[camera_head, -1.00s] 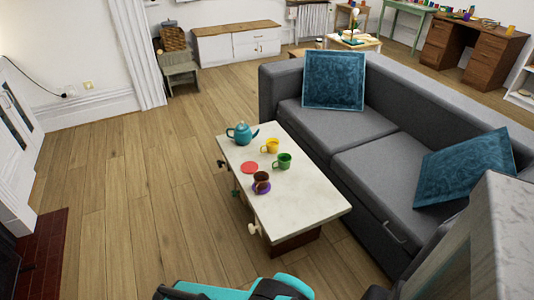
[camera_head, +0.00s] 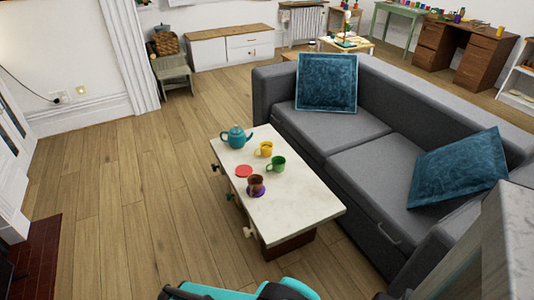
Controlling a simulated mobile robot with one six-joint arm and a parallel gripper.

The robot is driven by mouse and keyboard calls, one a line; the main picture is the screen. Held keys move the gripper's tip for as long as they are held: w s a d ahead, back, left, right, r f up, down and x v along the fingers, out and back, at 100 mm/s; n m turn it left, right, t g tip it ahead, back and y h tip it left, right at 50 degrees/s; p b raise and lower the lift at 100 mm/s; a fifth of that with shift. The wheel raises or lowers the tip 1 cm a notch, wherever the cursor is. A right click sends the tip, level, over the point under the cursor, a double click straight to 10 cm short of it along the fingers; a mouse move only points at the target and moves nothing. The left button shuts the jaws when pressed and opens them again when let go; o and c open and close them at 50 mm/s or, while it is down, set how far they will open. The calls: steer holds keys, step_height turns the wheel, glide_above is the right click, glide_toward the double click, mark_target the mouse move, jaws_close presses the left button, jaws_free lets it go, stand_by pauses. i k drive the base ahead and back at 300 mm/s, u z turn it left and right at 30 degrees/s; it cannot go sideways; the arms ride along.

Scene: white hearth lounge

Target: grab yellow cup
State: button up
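The yellow cup (camera_head: 264,149) stands upright on the white-topped coffee table (camera_head: 309,208), towards its far end. The green cup (camera_head: 277,164) is just in front of it, slightly to the right. The teal teapot (camera_head: 236,137) stands to its left and behind. Part of my teal and black body shows at the bottom edge of the picture. My gripper's fingers cannot be made out.
A red disc (camera_head: 244,171) and a brown cup on a purple saucer (camera_head: 256,186) are also on the table. A grey sofa (camera_head: 345,129) with blue cushions stands close along the table's right side. Wooden floor (camera_head: 150,180) is clear to the left.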

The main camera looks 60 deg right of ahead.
mark_target(264, 151)
steer(key=i, duration=0.9)
steer(key=u, duration=0.05)
